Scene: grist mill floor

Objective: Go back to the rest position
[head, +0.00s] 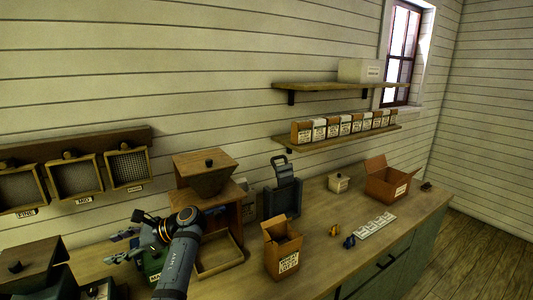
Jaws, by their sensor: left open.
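My left arm (178,264) comes up from the bottom edge, left of centre. My left gripper (117,246) points left, with its fingers apart and nothing seen between them. It is over the left part of the counter, in front of a dark green object (154,262) that the arm partly hides. My right gripper is not in view.
A wooden hopper box (208,172) and a shallow wooden tray (219,254) stand right of my arm. An open brown box (283,250) is farther right. Framed sieves (75,176) hang on the wall. The counter (328,205) has free room near its middle.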

